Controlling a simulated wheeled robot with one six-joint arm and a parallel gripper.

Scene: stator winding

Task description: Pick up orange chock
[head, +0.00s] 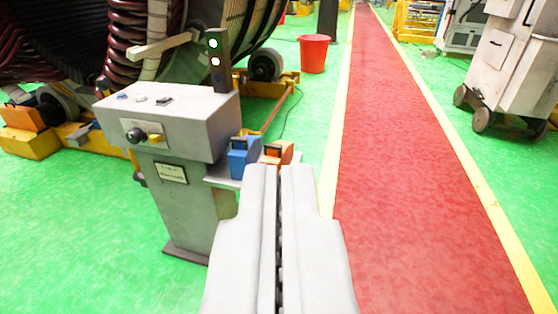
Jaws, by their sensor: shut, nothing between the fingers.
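The orange chock (277,153) sits on a small grey shelf (222,179) on the right side of a grey control pedestal. A blue chock (244,152) stands just to its left on the same shelf. My gripper (281,169) is in the lower middle of the view, pointing away from me. Its fingers are shut with nothing between them. The fingertips overlap the lower part of the orange chock in the picture and hide it. I cannot tell how far apart they are in depth.
The control pedestal (190,205) with knobs and a light post stands at left. Behind it is a large stator (90,40) on yellow roller supports. A red bucket (313,54) is farther back. A red walkway (400,170) lies clear at right, with a grey wheeled cabinet (510,60) beyond.

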